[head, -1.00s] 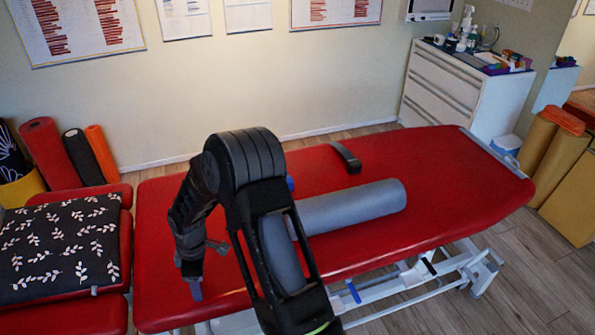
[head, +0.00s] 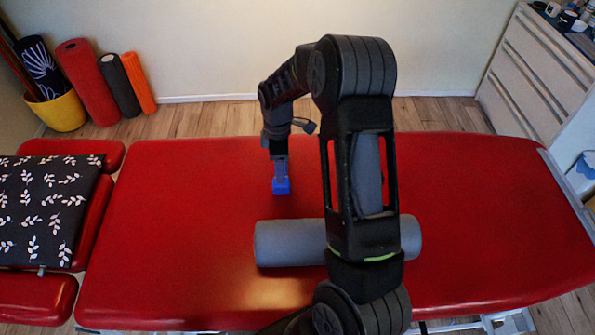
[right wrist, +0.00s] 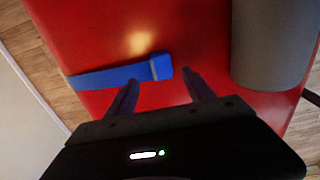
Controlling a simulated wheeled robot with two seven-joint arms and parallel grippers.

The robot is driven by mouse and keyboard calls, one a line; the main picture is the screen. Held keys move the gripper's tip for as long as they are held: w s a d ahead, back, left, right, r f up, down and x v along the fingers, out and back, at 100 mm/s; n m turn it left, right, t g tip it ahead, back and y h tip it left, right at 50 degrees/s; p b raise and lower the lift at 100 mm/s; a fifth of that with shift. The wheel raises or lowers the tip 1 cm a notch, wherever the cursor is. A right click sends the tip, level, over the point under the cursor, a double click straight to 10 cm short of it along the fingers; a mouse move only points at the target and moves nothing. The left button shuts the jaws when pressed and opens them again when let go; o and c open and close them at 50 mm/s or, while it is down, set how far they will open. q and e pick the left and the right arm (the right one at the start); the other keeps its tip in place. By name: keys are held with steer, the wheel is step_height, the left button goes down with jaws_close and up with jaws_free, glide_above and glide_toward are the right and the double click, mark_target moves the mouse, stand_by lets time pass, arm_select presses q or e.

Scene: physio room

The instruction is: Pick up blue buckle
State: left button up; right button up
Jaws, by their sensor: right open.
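The blue buckle (head: 282,187) lies on the red treatment table (head: 170,230), at the tip of my right gripper (head: 280,176). The right wrist view shows the blue buckle (right wrist: 162,67) as a block at the end of a blue strap (right wrist: 108,76). There my right gripper (right wrist: 158,82) is open, with one finger on each side and the buckle just ahead, near the gap. I cannot tell whether the fingers touch it. Nothing is held. My left gripper is not in view.
A grey bolster (head: 290,243) lies on the table, close in front of the gripper and partly hidden by my right arm. A leaf-patterned cushion (head: 40,210) is on the left. A white drawer unit (head: 540,75) stands at the back right.

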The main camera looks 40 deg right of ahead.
mark_target(282, 186)
steer(key=shift+d, duration=0.15)
steer(key=shift+r, duration=0.1)
steer(key=shift+f, duration=1.35)
